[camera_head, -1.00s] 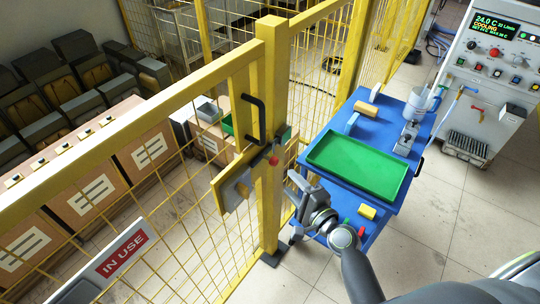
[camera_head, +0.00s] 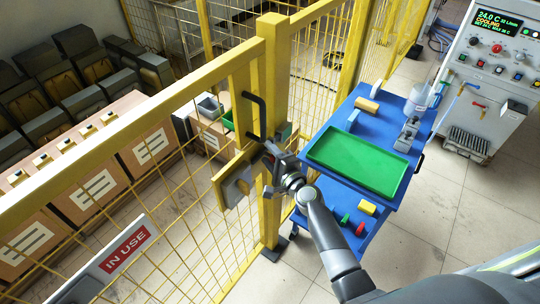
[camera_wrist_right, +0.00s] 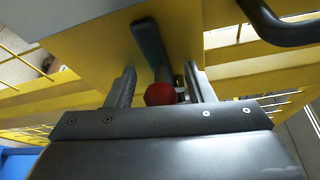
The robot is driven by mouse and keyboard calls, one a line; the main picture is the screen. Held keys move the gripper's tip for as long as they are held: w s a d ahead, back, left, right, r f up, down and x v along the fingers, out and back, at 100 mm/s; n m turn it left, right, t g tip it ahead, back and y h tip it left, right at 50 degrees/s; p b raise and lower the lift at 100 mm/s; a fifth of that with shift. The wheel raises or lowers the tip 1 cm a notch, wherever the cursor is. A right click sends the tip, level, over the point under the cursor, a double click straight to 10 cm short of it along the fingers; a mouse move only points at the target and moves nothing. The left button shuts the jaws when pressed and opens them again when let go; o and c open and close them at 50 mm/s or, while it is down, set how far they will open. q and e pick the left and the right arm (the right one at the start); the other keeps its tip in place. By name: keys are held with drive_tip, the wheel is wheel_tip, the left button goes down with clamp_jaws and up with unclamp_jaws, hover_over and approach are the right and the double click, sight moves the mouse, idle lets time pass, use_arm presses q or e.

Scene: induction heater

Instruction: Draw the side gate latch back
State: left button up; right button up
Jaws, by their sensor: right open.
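The side gate (camera_head: 150,105) is a yellow frame with wire mesh. Its latch sits by the yellow post, and a red knob (camera_wrist_right: 160,94) on a dark bar (camera_wrist_right: 150,45) shows in the right wrist view. My right gripper (camera_head: 271,158) is at the latch in the head view, hiding much of it. In the right wrist view the open fingers (camera_wrist_right: 160,88) stand on either side of the red knob. I cannot tell whether they touch it. A black handle (camera_head: 256,118) is above the latch. My left gripper is not in view.
A blue cart (camera_head: 425,125) with a green tray (camera_head: 335,165) stands right of the post. The control cabinet (camera_head: 490,75) is at the far right. An IN USE sign (camera_head: 125,250) hangs on the gate. Boxes (camera_head: 95,190) stand behind the mesh.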

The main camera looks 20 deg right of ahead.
sight(259, 158)
clamp_jaws()
drive_tip(key=shift+s+a, duration=0.95)
drive_tip(key=shift+a, duration=0.2)
drive_tip(key=shift+s+a, duration=0.1)
drive_tip(key=shift+a, duration=0.1)
unclamp_jaws()
drive_tip(key=shift+d, duration=0.1)
drive_tip(key=b+v, duration=0.3)
drive_tip(key=v, duration=1.4)
drive_tip(key=shift+s, duration=0.15)
